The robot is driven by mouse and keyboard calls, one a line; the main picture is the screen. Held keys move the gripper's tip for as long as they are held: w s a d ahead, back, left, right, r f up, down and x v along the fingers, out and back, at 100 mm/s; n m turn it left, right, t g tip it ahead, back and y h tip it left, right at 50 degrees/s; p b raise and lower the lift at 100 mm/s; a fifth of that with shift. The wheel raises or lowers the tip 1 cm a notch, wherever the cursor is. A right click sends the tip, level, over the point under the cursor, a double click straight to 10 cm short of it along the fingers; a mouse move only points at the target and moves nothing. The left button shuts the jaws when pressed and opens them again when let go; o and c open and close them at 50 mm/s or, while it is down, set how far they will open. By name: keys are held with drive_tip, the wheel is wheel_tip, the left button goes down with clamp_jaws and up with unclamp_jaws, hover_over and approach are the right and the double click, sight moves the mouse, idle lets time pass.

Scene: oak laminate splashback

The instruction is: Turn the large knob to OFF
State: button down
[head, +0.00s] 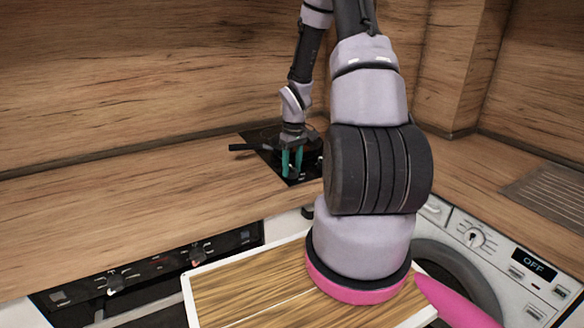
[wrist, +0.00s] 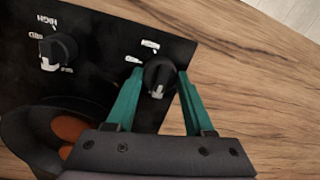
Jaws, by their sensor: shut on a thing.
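My gripper (head: 291,175) points down at the front of the black cooktop (head: 272,155). In the wrist view, the teal fingers of my gripper (wrist: 160,75) are on either side of a black knob (wrist: 159,72) and shut on it. The knob has a white pointer mark on its side towards the gripper body. Small white labels lie beyond it, too slanted to read surely. A second black knob (wrist: 58,49) with a white mark stands to its left, beside labels that read HIGH and MID. I cannot tell for sure which knob is the larger.
A dark pan (wrist: 28,118) with orange-brown food is beside the gripper; its handle (head: 243,147) sticks out left. An oven panel (head: 160,272) with knobs, a wooden board (head: 235,297) and a washing machine (head: 474,238) with an OFF display are nearer. Wooden counter (head: 120,210) is clear at left.

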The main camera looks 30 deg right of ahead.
drive_tip(key=shift+c, duration=1.4)
unclamp_jaws()
wheel_tip(320, 180, up, 11)
drive_tip(key=shift+d, duration=0.3)
drive_tip(key=shift+f, duration=0.1)
